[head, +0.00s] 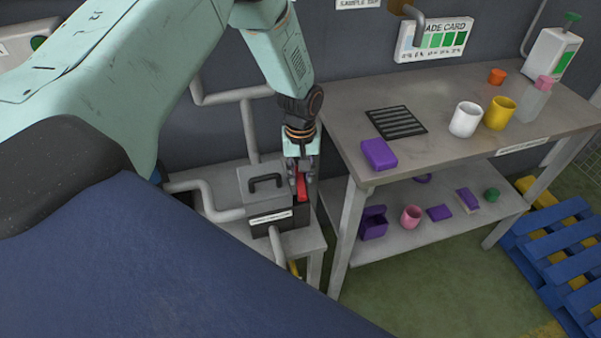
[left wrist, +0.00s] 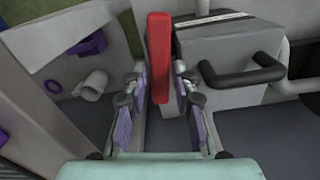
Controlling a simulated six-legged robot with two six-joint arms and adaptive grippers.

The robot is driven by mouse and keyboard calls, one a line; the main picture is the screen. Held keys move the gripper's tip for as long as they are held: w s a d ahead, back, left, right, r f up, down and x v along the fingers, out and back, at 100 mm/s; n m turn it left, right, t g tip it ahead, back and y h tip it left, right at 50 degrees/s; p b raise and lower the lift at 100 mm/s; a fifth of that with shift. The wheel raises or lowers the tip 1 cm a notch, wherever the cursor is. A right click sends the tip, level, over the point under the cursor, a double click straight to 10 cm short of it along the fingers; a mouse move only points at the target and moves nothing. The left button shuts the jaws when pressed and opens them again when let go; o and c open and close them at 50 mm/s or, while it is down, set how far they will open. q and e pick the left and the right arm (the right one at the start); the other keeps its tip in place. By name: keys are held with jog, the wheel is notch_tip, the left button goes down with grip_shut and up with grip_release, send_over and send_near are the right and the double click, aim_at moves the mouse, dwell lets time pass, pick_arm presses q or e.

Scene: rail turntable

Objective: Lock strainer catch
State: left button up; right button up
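The strainer is a grey box (head: 258,186) with a black handle on its lid, on a low grey stand at centre left in the head view. In the left wrist view its box (left wrist: 225,50) fills the upper right. Its red catch (head: 302,188) stands at the box's right side. In the left wrist view the catch (left wrist: 159,58) is an upright red bar beside the box. My left gripper (head: 301,172) is at the catch, one finger on each side. Thin gaps show between bar and fingers (left wrist: 160,95), so it looks open around the catch. My right gripper is out of view.
Grey pipes (head: 222,212) run into the strainer. A metal workbench (head: 440,120) stands close on the right, with cups and a purple block (head: 378,154) on top and several items on its lower shelf (head: 390,248). Blue pallets (head: 555,245) lie at far right.

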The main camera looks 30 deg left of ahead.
pick_arm(q)
grip_shut()
jog(key=shift+m, duration=1.4)
jog(key=m, duration=0.3)
jog(key=shift+m+p, duration=0.3)
jog(key=m, duration=0.4)
jog(key=shift+m, duration=0.3)
jog(key=m+b, duration=0.1)
jog(key=m, duration=0.3)
jog(key=shift+m, duration=0.7)
jog(key=shift+o, duration=2.2)
grip_release()
